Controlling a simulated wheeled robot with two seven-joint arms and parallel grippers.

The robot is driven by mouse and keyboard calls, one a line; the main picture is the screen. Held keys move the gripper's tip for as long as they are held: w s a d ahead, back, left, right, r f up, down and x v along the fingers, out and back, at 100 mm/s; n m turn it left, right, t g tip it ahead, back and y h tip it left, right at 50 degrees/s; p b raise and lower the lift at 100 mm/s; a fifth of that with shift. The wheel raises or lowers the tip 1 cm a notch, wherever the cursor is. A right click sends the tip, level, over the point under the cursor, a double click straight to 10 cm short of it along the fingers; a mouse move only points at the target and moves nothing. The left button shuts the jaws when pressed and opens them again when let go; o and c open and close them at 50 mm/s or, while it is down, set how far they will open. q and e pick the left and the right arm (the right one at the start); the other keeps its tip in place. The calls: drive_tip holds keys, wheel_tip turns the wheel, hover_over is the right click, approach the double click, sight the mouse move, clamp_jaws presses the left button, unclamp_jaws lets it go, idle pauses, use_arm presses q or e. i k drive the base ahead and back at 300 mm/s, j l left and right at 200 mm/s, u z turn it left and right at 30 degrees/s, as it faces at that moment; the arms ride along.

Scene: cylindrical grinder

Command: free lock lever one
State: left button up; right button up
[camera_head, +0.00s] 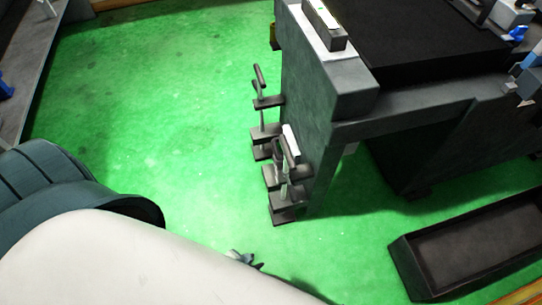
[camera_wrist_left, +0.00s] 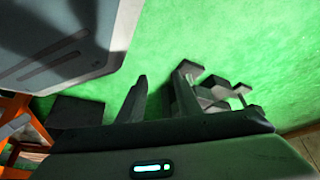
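Two dark lever assemblies stand on the left side of the grey machine in the head view. The farther lever (camera_head: 260,95) has a thin upright rod with a bar on top. The nearer lever (camera_head: 290,145) has a pale-topped handle; I cannot tell which is lever one. My left gripper (camera_head: 246,259) shows only its tips past my white arm, below and left of the nearer lever and apart from it. In the left wrist view its fingers (camera_wrist_left: 163,80) are apart with nothing between them. A grey and dark bracketed part (camera_wrist_left: 220,92) lies just right of the fingers. My right gripper is out of view.
The machine's grey side (camera_head: 310,100) rises right of the levers. A dark open tray (camera_head: 470,245) lies on the floor at the lower right. The green floor (camera_head: 170,110) left of the levers is clear. A grey panel (camera_wrist_left: 70,40) fills the wrist view's upper left.

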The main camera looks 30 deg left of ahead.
sight(293, 195)
drive_tip(key=i+l+u, duration=0.15)
drive_tip(key=l+u, duration=0.3)
drive_tip(key=l, duration=0.15)
drive_tip(key=l+u, duration=0.5)
drive_tip(key=l, duration=0.1)
